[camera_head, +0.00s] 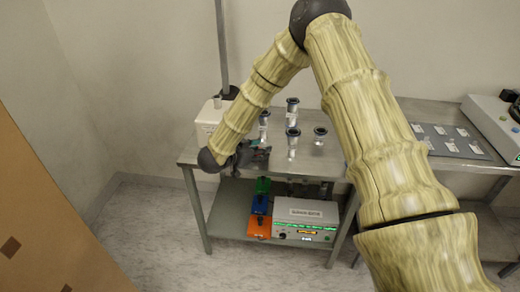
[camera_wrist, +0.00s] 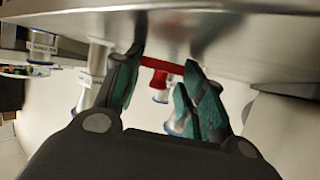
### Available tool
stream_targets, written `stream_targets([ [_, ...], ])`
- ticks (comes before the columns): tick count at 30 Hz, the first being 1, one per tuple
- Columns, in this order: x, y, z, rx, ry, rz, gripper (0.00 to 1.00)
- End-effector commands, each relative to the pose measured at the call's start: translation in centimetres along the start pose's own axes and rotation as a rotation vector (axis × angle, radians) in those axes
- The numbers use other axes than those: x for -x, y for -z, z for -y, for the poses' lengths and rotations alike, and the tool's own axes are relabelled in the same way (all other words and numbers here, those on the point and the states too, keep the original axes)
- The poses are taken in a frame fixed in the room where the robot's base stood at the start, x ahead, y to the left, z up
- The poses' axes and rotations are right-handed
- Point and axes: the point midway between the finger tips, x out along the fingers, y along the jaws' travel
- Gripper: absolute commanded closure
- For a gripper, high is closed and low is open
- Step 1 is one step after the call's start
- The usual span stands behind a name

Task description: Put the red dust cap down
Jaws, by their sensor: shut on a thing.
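The red dust cap (camera_wrist: 160,66) shows in the wrist view as a red piece between the two teal-padded fingers of my gripper (camera_wrist: 164,72). My gripper is shut on it, and the fingers hide part of it. The metal table top (camera_wrist: 230,40) fills the upper part of this view, close to the fingertips. In the head view my gripper (camera_head: 258,155) is low over the front left part of the metal table (camera_head: 315,165). The cap cannot be made out there.
Several flanged metal fittings (camera_head: 292,118) stand on the table behind and right of my gripper. A white box (camera_head: 210,117) stands at the back left. A lower shelf holds a controller (camera_head: 305,222) and coloured bins (camera_head: 260,205). A grey panel (camera_head: 450,142) lies farther right.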

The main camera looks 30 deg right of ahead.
Motion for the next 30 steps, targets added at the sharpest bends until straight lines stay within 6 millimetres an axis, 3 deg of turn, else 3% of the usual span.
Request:
stream_targets([
  [4,-0.2,-1.1,-0.3,0.007,-0.001,0.012,0.69],
  [6,-0.2,-1.2,-0.3,0.008,-0.001,0.013,0.51],
  [9,-0.2,-1.3,-0.4,0.01,-0.003,0.015,0.38],
  [25,0.2,-1.6,-0.3,0.016,0.001,0.019,0.38],
  [30,0.6,-0.5,-0.2,0.015,0.002,0.019,0.38],
])
